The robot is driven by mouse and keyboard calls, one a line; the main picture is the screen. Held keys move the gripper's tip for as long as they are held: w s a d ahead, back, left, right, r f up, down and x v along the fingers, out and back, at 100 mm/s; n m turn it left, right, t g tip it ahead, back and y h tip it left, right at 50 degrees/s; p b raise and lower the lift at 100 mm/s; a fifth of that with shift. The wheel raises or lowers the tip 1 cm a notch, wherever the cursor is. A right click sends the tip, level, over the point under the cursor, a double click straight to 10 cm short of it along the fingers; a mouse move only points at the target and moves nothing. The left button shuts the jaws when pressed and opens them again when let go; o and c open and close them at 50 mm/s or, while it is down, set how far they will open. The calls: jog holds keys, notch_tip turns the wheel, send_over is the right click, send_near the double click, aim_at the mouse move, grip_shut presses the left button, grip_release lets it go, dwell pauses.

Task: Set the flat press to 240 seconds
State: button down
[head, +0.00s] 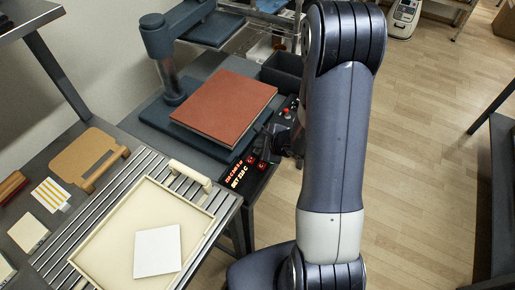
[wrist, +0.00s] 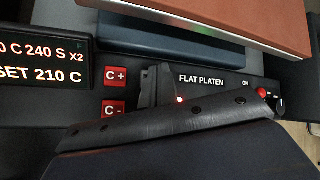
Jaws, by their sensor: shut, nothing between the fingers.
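The flat press (head: 160,117) has a red-brown slab (head: 235,97) on top and a control panel along its front edge. In the wrist view the panel's display (wrist: 42,62) is cut off at the left; its upper line ends "0 C 240 S x2" and its lower line reads "SET 210 C". The red C+ button (wrist: 115,77) and C- button (wrist: 113,108) sit right of it, beside the words FLAT PLATEN. My gripper (head: 268,140) is shut and empty at the panel. In the wrist view its dark fingers (wrist: 155,75) are right of the C+ button; contact cannot be told.
A red button (wrist: 262,93) and a knob (wrist: 279,103) are at the panel's right end. A ribbed table with a cream tray (head: 95,245) holding a white square tile (head: 157,251) stands at front left. Open wooden floor (head: 425,150) lies to the right.

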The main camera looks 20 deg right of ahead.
jog(key=shift+r+p, duration=1.65)
jog(key=shift+r, duration=0.9)
jog(key=shift+f, duration=0.1)
jog(key=shift+f+b, duration=0.55)
jog(key=shift+f, duration=0.1)
jog(key=shift+f+b, duration=0.35)
jog(key=shift+f, duration=0.2)
jog(key=shift+r+p, duration=0.65)
jog(key=shift+p, duration=0.4)
jog(key=shift+r+p, duration=0.1)
jog(key=shift+p, duration=0.7)
jog(key=shift+r+p, duration=0.1)
jog(key=shift+p, duration=0.75)
